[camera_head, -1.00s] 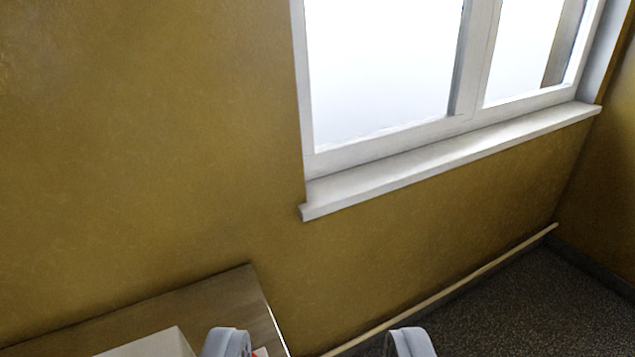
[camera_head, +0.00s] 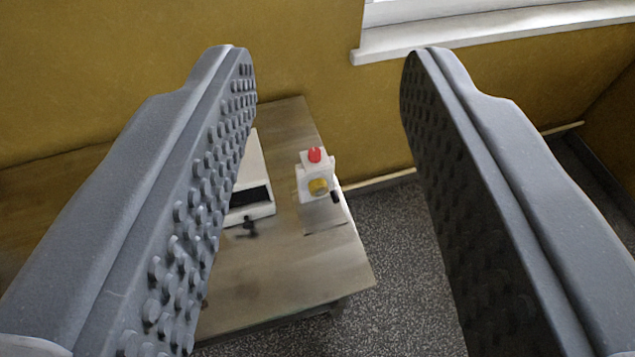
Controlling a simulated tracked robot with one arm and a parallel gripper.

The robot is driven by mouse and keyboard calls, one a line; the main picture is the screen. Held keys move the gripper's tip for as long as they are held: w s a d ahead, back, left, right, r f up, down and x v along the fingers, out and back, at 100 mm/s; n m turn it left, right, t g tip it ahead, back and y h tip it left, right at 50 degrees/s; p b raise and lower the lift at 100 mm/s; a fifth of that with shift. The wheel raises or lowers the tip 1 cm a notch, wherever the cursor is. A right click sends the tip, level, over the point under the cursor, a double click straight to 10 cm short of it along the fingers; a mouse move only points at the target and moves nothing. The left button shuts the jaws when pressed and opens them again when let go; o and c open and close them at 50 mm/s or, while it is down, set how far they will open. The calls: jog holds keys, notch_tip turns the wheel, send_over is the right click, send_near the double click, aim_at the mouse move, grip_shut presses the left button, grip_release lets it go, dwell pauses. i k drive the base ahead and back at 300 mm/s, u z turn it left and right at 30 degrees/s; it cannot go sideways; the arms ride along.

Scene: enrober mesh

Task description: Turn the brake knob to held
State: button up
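A small white control box (camera_head: 313,172) stands near the right edge of a wooden table, beyond my gripper. It carries a red round button (camera_head: 315,155) on top and a yellow knob (camera_head: 318,187) on its front. A small black part (camera_head: 336,197) sits at its right side. I cannot tell which of these is the brake knob, nor read any setting. My gripper (camera_head: 323,60) is open and empty, its two grey studded fingers wide apart. The control box shows between the fingers, farther off and untouched.
The wooden table (camera_head: 280,270) ends at the right above a speckled floor (camera_head: 390,265). A white device with a dark panel (camera_head: 250,190) lies left of the control box, partly behind the left finger. A small black item (camera_head: 249,228) is in front of it. A window sill (camera_head: 450,32) is behind.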

aim_at(315, 153)
jog(key=u, duration=0.1)
jog(key=k, duration=0.4)
jog(key=z, duration=0.35)
jog(key=i, duration=1.3)
jog(key=u, duration=0.45)
